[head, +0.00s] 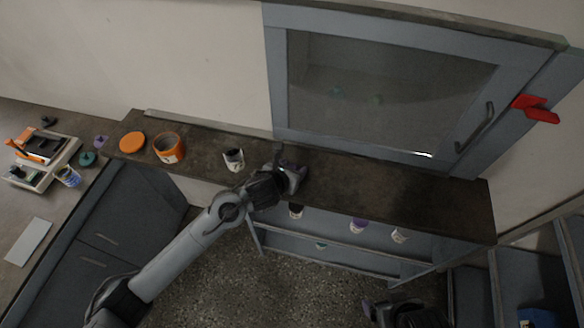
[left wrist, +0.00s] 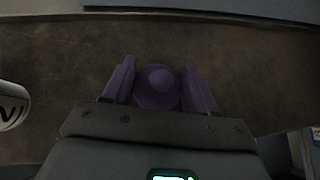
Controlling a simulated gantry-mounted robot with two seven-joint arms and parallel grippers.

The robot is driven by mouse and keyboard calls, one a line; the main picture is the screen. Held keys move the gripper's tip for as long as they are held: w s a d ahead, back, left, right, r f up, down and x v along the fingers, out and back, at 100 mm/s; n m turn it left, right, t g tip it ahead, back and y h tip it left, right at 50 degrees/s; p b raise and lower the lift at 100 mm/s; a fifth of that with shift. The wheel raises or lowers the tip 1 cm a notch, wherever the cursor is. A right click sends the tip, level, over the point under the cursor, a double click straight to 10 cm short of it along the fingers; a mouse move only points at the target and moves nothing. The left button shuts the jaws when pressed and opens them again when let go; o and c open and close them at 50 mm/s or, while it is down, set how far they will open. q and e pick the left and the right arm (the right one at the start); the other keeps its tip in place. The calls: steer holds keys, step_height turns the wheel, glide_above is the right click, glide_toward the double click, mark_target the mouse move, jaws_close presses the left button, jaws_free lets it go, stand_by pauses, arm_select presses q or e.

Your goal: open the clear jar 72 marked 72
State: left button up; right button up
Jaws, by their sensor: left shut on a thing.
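A small pale jar with dark marking (head: 233,158) stands upright on the dark bench, left of my left gripper (head: 292,172). Its top looks open in the head view. In the left wrist view its side (left wrist: 12,105) shows at the left edge, with only part of a black mark readable. My left gripper is shut on a round purple lid with a raised knob (left wrist: 158,86), close over the bench. The lid is hidden in the head view. My right gripper (head: 385,312) is at the bottom edge, dark and partly cut off; its jaws are unclear.
An orange jar (head: 168,149) and orange lid (head: 132,142) are on the bench to the left. A grey cabinet with a glass door (head: 390,95) stands behind. Several small jars sit on the shelf below (head: 330,238). The bench right of my left gripper is clear.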

arm_select(q)
steer(key=shift+f, duration=0.2)
steer(key=o, duration=1.2)
steer(key=shift+c, duration=0.2)
steer(key=shift+r, duration=0.15)
